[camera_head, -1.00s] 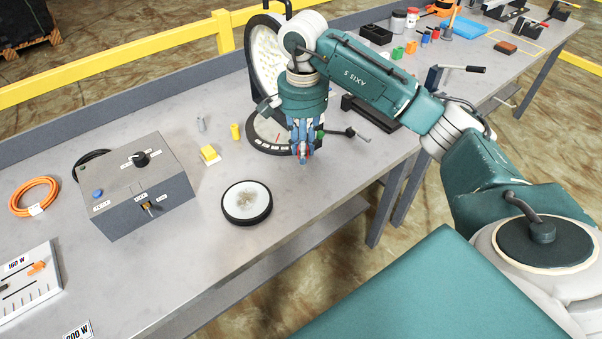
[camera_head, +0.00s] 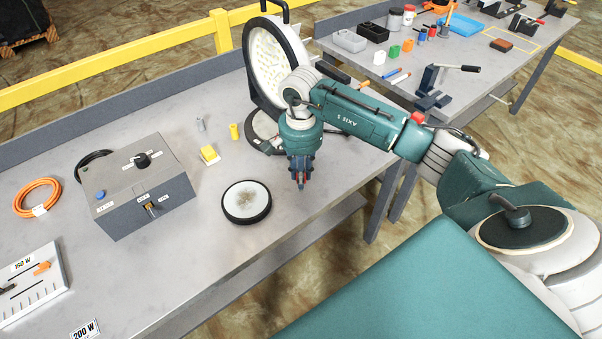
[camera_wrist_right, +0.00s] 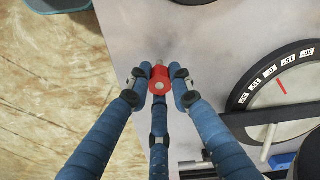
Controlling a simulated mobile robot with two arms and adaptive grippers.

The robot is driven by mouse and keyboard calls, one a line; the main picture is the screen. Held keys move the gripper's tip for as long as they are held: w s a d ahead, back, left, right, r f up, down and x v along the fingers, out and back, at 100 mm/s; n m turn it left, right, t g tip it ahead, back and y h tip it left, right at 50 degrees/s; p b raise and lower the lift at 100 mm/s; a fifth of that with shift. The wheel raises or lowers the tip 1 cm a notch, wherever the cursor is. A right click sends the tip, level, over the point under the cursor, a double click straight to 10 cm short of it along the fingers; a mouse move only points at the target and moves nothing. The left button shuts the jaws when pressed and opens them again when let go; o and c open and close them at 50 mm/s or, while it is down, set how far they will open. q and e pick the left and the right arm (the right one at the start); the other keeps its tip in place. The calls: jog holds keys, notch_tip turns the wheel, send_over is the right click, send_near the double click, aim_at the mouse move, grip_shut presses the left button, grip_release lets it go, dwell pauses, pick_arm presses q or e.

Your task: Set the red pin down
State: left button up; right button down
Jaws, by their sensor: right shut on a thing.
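The red pin (camera_wrist_right: 160,80) shows in the right wrist view between the blue fingertips of my right gripper (camera_wrist_right: 160,86). The gripper is shut on it, and its round end faces the camera. In the head view, my right gripper (camera_head: 300,182) points down over the front part of the grey workbench (camera_head: 130,285), right of a round white disc with a black rim (camera_head: 246,202). The pin is mostly hidden by the fingers there. I cannot tell whether its lower end touches the bench. My left gripper is not in view.
The round lamp (camera_head: 272,62) stands behind the gripper. Its dial base (camera_wrist_right: 278,88) is right of the fingers in the wrist view. The bench's front edge is close on the left there. A yellow block (camera_head: 209,155), a yellow cylinder (camera_head: 234,131) and a grey control box (camera_head: 140,190) stand farther left.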

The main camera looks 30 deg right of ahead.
jog(key=c, duration=1.6)
grip_release()
jog(key=shift+f, duration=0.15)
jog(key=shift+o, duration=0.2)
jog(key=shift+r, duration=0.2)
notch_tip(320, 180, up, 12)
jog(key=b, duration=0.2)
